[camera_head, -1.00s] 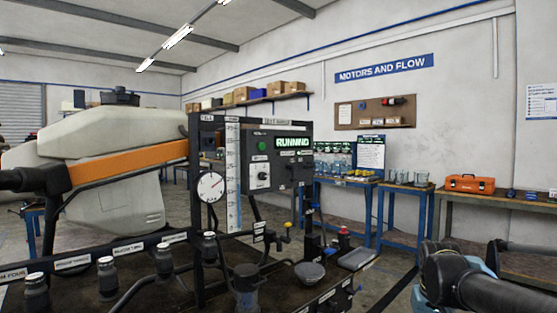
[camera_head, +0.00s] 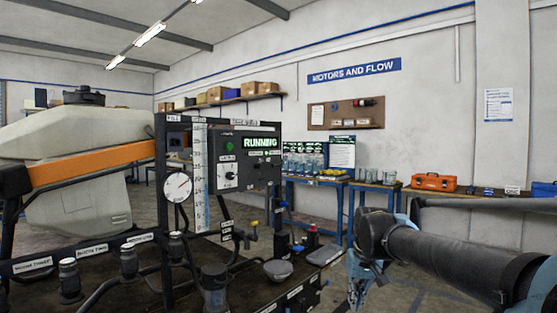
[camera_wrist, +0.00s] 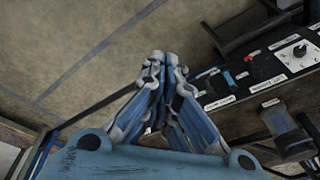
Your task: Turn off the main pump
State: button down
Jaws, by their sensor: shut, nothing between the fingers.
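The pump bench carries a dark control box (camera_head: 208,150) with a lit green "RUNNING" display (camera_head: 260,142), a round green button or lamp (camera_head: 229,147) and a white-faced rotary knob (camera_head: 230,173). Dark fittings on the box's right side are too small to tell. My gripper (camera_head: 357,287) is right of the bench, apart from the box. In the wrist view my gripper (camera_wrist: 160,60) has its fingertips together, empty, over the floor. To its right is a dark labelled panel (camera_wrist: 262,68) with a white dial (camera_wrist: 299,51) and a small red part; I cannot tell which unit this is.
A white tank (camera_head: 75,150) with an orange strap and a round gauge (camera_head: 178,187) stand at left. A red-topped item (camera_head: 312,235) is at the bench's right end. Blue tables with beakers (camera_head: 375,177) and an orange toolbox (camera_head: 434,182) line the wall.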

jog(key=w+a+r+n+y, duration=0.2)
jog(key=w+a+r, duration=0.3)
jog(key=w+r, duration=1)
jog(key=w+a+r+n+y, duration=0.2)
jog(key=w+a+r+y, duration=0.3)
jog(key=w+r, duration=1)
jog(key=w+a+r+n+y, duration=0.2)
jog(key=w+a+r+y, duration=0.1)
jog(key=w+r, duration=1.3)
jog(key=shift+w+a+t, duration=0.3)
jog(key=shift+w+a, duration=0.6)
jog(key=shift+w, duration=0.2)
jog(key=shift+a, duration=0.1)
jog(key=shift+s+d+f+x, duration=0.1)
jog(key=shift+s+f+x, duration=0.2)
jog(key=shift+x, duration=1.85)
jog(key=shift+s+d+f+x, duration=0.1)
jog(key=shift+s+f+x, duration=0.25)
jog(key=shift+x, duration=1.75)
jog(key=shift+s+d+f+x, duration=0.15)
jog(key=shift+s+x, duration=0.2)
jog(key=shift+x, duration=1.8)
